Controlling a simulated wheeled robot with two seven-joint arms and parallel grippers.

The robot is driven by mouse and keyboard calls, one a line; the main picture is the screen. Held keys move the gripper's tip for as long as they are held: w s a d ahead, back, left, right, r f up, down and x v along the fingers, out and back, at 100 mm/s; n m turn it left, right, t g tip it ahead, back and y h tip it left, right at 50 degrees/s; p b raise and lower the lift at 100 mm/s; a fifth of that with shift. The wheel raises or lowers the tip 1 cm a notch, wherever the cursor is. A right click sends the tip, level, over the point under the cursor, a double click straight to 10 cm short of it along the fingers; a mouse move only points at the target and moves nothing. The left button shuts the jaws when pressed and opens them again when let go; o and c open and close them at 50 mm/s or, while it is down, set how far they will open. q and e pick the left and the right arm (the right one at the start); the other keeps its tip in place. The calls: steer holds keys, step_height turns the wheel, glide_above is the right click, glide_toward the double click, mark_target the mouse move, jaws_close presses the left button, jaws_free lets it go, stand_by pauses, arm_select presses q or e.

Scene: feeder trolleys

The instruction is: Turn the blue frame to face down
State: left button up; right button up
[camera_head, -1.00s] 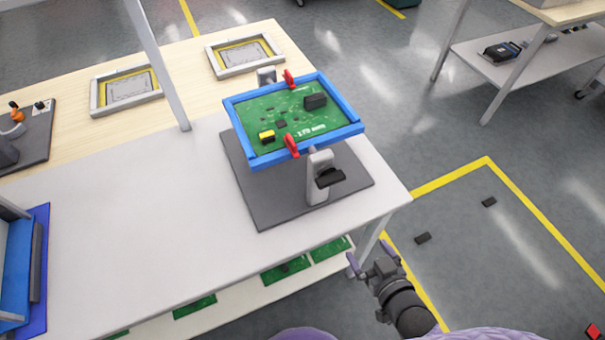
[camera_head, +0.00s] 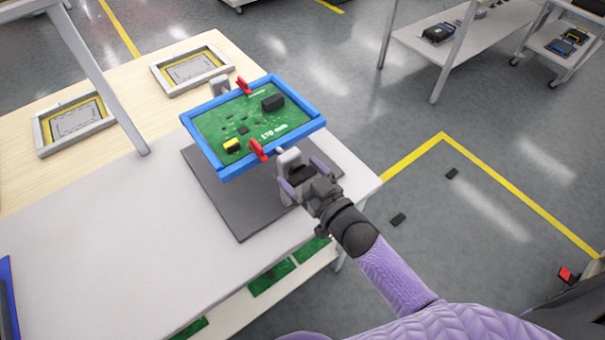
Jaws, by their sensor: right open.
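The blue frame (camera_head: 291,139) holds a green circuit board (camera_head: 222,121) with its component side up. Two red clips (camera_head: 257,150) sit on its near and far edges. The frame is held above a dark grey base plate (camera_head: 232,212) by a post at each end. My right gripper (camera_head: 302,176) is open at the near post, around or beside the black handle (camera_head: 300,172); the fingers partly hide it, and I cannot tell whether they touch it. My left gripper is not in view.
Grey trays with yellow borders (camera_head: 73,128) lie on the wooden table at the left. A metal upright (camera_head: 98,78) stands at the table's left. Green boards (camera_head: 271,279) lie on the shelf below. Small black pieces (camera_head: 398,219) lie on the floor.

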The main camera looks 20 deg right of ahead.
steer(key=shift+c, duration=1)
jaws_close()
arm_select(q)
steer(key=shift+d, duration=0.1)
